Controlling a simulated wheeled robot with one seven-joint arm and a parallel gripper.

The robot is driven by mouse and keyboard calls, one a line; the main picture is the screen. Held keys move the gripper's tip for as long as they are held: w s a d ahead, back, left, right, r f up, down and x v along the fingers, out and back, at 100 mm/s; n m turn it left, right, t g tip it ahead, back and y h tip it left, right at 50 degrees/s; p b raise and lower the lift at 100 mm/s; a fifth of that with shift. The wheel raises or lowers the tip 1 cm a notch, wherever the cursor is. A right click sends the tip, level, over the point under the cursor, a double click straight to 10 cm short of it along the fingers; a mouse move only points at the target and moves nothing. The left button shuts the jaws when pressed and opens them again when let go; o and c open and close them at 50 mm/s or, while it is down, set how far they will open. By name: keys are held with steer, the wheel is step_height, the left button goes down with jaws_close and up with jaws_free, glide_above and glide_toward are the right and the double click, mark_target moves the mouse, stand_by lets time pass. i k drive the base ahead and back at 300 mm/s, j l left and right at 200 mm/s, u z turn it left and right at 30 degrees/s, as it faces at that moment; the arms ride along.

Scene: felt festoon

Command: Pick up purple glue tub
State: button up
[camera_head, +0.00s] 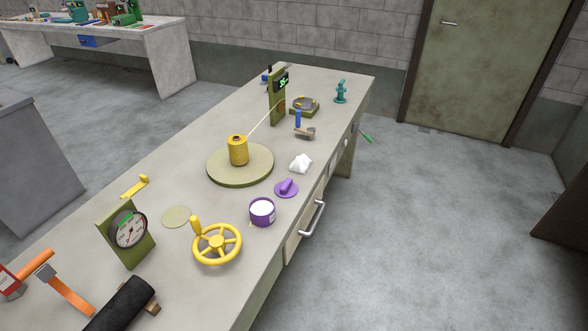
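The purple glue tub (262,217) stands upright on the workbench, near its right edge. It is open, with white contents showing at the top. A purple lid (286,189) with a raised handle lies apart from it, just behind and to the right. My gripper is not visible in this view. A dark cylinder (122,305) at the bottom left lies far from the tub; I cannot tell what it belongs to.
A yellow handwheel (217,244) sits close to the tub's left. A round turntable (222,174) bears a yellow thread spool (238,150) behind. White crumpled material (301,163) lies beyond the lid. A drawer handle (312,218) projects from the bench (205,130). Floor (420,230) at right is clear.

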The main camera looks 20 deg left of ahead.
mark_target(262, 214)
steer(key=i+u, duration=0.1)
steer(key=i, duration=0.4)
steer(key=i+l+u, duration=0.1)
steer(key=i, duration=0.4)
steer(key=i+l+u, duration=0.1)
steer(key=i, duration=0.4)
steer(key=i+l, duration=0.15)
steer(key=i, duration=0.35)
steer(key=i+u, duration=0.2)
steer(key=u, duration=5.2)
